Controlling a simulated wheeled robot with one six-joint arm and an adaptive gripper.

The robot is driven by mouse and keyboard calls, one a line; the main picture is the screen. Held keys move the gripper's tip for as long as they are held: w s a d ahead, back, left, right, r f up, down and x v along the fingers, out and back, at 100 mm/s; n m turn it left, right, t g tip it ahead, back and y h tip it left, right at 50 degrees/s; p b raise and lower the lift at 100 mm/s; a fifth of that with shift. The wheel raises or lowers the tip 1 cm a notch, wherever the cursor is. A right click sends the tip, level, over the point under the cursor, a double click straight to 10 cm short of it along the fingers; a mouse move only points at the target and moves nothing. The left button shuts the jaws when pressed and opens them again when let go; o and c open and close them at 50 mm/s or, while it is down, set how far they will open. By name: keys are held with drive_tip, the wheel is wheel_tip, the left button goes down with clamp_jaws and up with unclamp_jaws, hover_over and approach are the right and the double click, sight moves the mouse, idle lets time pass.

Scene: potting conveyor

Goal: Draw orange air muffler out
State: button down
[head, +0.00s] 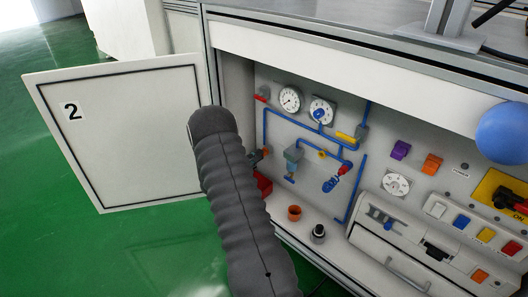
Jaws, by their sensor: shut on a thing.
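My arm in its dark grey ribbed sleeve crosses the middle of the head view, in front of the left part of the open cabinet. My gripper does not show; I cannot see its fingers or what is between them. A small orange-brown fitting (265,152) shows at the right edge of the sleeve, beside the blue piping, partly hidden; I cannot tell whether it is the air muffler. An orange cup-like piece (294,212) stands on the cabinet floor, apart from the pipes.
The open door marked 2 (130,135) stands at left. Inside are two gauges (290,98), blue pipes (310,132), a red piece (263,186) and a black-and-white fitting (318,233). A switch panel (450,225) fills the right. Green floor (50,230) is clear at lower left.

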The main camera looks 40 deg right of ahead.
drive_tip(key=shift+a, duration=0.1)
idle(0.3)
drive_tip(key=shift+s+a, duration=0.1)
drive_tip(key=shift+a, duration=1.3)
drive_tip(key=shift+a, duration=0.15)
drive_tip(key=shift+s+a, duration=0.1)
drive_tip(key=shift+a, duration=1.25)
